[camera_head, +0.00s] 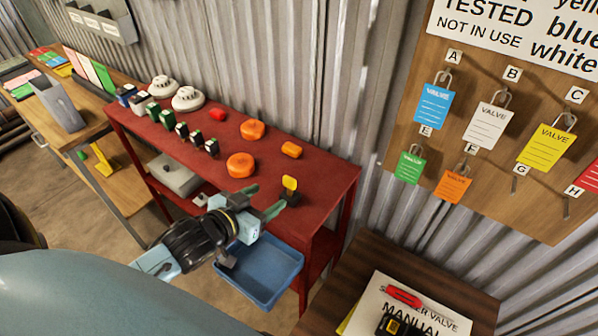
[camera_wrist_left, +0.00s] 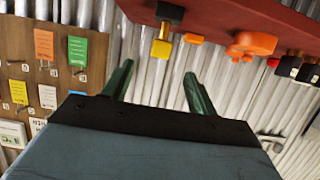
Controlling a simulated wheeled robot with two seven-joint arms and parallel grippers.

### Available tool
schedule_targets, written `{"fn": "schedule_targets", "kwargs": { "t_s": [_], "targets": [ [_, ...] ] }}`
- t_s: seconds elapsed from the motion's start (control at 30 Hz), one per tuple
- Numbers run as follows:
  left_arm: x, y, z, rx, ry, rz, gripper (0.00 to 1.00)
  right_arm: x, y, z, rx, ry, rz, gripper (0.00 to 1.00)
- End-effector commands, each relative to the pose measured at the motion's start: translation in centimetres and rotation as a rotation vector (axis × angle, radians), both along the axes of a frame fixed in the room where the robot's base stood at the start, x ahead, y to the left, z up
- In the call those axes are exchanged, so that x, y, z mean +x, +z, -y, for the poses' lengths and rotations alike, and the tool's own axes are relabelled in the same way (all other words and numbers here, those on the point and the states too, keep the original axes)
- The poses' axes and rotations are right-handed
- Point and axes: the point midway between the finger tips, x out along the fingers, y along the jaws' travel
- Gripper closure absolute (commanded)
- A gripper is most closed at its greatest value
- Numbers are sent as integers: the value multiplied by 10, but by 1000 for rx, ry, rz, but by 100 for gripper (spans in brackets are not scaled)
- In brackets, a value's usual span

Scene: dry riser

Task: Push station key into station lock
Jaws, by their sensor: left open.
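The station key has a flat yellow head (camera_head: 289,184) and stands upright at the near right corner of the red bench. In the left wrist view, which is upside down, its yellow head (camera_wrist_left: 160,48) joins a brass shaft that meets a small dark block, apparently the station lock (camera_wrist_left: 170,12). How deep the shaft sits is unclear. My left gripper (camera_head: 261,202) is open and empty, its green fingers pointing at the key. In the wrist view the key head shows between and beyond the fingertips (camera_wrist_left: 159,68), apparently apart from them. My right gripper is out of view.
The red bench (camera_head: 325,172) carries orange knobs (camera_head: 240,165), an orange block (camera_head: 291,150) and several small switches. A blue tray (camera_head: 262,275) lies below my left gripper. A brown table (camera_head: 470,305) with a manual stands at right, below a tag board (camera_head: 500,190).

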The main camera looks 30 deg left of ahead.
Motion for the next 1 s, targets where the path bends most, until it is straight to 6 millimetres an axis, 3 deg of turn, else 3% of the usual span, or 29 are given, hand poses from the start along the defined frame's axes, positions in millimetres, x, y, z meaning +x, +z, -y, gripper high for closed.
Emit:
{"fn": "schedule_targets", "kwargs": {
  "t_s": [0.2,0.3,0.7,1.0],
  "targets": [
    [34,-11,2,1,1,2,42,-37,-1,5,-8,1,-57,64],
    [50,-17,3,2,0,2,42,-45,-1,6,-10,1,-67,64],
    [80,-30,5,2,0,1,42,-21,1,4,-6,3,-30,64],
    [114,-47,7,1,0,1,42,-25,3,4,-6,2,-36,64]
  ]
}}
